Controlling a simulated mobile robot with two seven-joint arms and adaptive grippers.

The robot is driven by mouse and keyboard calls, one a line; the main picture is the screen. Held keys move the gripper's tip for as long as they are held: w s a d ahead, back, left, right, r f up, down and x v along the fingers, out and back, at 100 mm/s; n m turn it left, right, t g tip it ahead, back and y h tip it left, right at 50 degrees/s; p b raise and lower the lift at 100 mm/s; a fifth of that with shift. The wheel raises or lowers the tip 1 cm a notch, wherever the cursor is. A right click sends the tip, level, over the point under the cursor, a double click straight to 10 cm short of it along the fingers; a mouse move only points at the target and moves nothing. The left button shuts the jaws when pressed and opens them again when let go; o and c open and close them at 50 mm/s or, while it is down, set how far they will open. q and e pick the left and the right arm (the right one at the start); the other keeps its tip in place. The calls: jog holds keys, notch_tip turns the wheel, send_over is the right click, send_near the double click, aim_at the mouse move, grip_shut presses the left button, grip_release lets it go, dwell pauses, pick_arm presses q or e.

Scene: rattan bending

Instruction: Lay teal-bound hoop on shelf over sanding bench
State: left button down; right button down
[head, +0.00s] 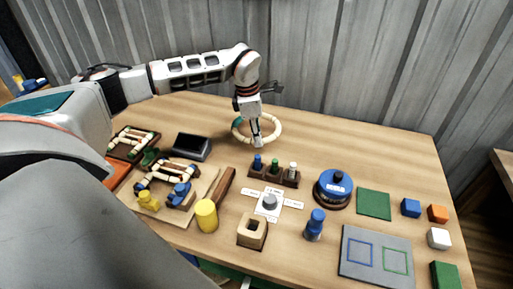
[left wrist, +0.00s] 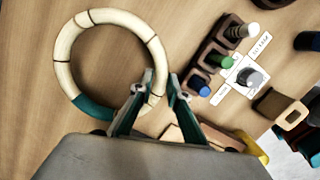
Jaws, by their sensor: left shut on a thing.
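The hoop (head: 279,128) is a cream segmented ring with one teal-bound stretch, near the back of the wooden table. In the left wrist view the whole ring (left wrist: 64,45) shows, with the teal at its lower left. My left gripper (head: 257,142) points down at the hoop's front rim. Its fingers (left wrist: 160,92) are shut on the rim beside the teal part. I cannot tell whether the hoop touches the table. I cannot make out a sanding bench or a shelf over it. My right gripper is not in view.
A rack with blue, green and white pegs (head: 274,174) stands in front of the hoop. A blue round device (head: 333,186), a green mat (head: 373,204) and a grey mat (head: 376,257) lie right. Framed pieces (head: 134,143) lie left. A corrugated wall (head: 350,60) rises behind.

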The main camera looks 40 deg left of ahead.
pick_arm(q)
jog(key=shift+f, duration=2.8)
jog(key=shift+f, duration=0.15)
jog(key=c, duration=1.9)
grip_release()
